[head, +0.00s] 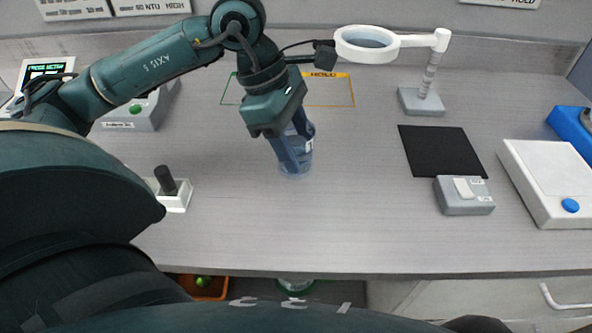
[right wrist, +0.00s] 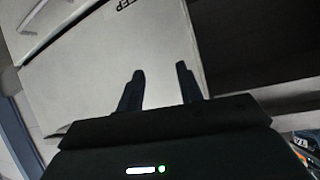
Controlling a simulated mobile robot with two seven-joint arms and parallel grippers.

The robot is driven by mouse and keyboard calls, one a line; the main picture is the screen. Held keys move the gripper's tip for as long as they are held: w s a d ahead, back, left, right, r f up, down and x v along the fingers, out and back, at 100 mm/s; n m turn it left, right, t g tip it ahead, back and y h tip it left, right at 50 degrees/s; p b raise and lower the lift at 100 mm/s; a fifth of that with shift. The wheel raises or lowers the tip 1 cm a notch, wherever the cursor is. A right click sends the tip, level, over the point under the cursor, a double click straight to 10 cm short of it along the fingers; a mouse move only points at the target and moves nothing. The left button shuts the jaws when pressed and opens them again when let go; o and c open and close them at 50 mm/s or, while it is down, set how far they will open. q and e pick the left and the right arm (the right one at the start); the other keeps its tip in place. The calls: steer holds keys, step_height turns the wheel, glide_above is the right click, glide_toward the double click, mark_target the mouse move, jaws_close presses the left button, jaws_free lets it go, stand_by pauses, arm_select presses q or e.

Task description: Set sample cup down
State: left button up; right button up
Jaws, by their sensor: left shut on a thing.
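The sample cup (head: 304,159) is a clear bluish cup with a small white label, near the middle of the bench in the head view. My left gripper (head: 291,160) is shut on the cup, with its fingers pointing down at it. The cup looks upright; I cannot tell whether its base touches the bench. My right gripper (right wrist: 160,85) shows in the right wrist view with its two fingers apart and nothing between them. It faces a pale panel, away from the cup.
The bench (head: 350,235) is clear in front of the cup. A yellow-edged HOLD zone (head: 335,104) lies behind it. A magnifier lamp (head: 421,100), black mat (head: 440,150), grey switch box (head: 463,196) and white scale-like device (head: 550,180) stand right. A white-based dark knob (head: 172,195) stands left.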

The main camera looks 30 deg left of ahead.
arm_select(q)
steer(key=shift+f, duration=3.05)
steer(key=shift+f, duration=0.2)
steer(key=o, duration=1)
steer(key=shift+o, duration=0.2)
steer(key=shift+r, duration=0.1)
